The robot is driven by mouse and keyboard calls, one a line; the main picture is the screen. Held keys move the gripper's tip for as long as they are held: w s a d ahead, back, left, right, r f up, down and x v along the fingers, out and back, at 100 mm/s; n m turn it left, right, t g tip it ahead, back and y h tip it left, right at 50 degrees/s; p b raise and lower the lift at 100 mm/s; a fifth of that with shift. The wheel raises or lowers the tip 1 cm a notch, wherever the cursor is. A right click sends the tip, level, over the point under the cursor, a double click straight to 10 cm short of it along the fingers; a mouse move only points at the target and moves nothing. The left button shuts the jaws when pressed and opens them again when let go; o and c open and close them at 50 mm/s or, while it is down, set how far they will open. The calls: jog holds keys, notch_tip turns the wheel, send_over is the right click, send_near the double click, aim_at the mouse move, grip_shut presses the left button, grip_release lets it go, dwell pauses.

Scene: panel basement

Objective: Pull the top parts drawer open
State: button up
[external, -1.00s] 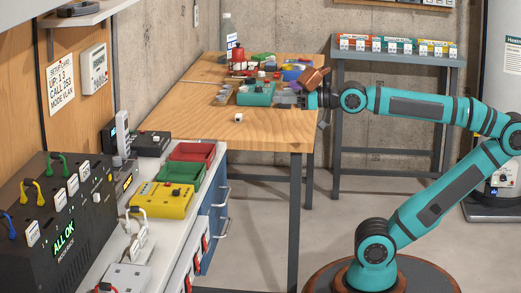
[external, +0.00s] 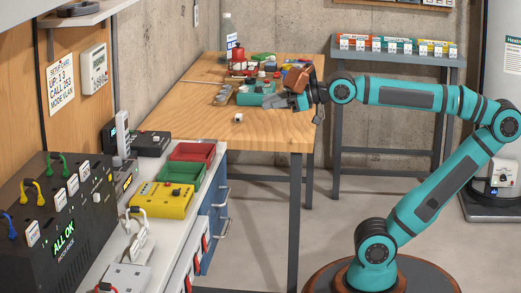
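The blue drawer unit (external: 207,238) stands under the white bench at the centre left, seen edge-on. Its upper silver handle (external: 226,196) and lower handle (external: 224,227) stick out to the right. I take the upper one as the top parts drawer's handle; no drawer visibly stands out from the front. My gripper (external: 276,101) is over the wooden table, near the teal box, far behind and to the right of the handles and touching neither. Its grey fingers are small and overlap the clutter, so I cannot tell whether they are open or shut.
The wooden table (external: 225,127) holds a teal box (external: 250,99), a small white cube (external: 238,118) and several other items. The white bench carries a red bin (external: 192,151), a green bin (external: 180,172) and a yellow box (external: 161,199). Floor right of the handles is clear.

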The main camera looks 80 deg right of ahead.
jog(key=w+a+f+n+g, duration=0.3)
jog(key=w+a+n+g, duration=0.3)
jog(key=a+n+g, duration=0.15)
jog(key=n+g, duration=0.6)
jog(key=n, duration=0.2)
send_near(227, 196)
jog(key=shift+h, duration=0.4)
jog(key=f, duration=0.2)
jog(key=w+f, duration=0.1)
jog(key=f, duration=0.4)
jog(key=shift+w+a+f, duration=0.15)
jog(key=shift+a+f, duration=0.1)
grip_shut()
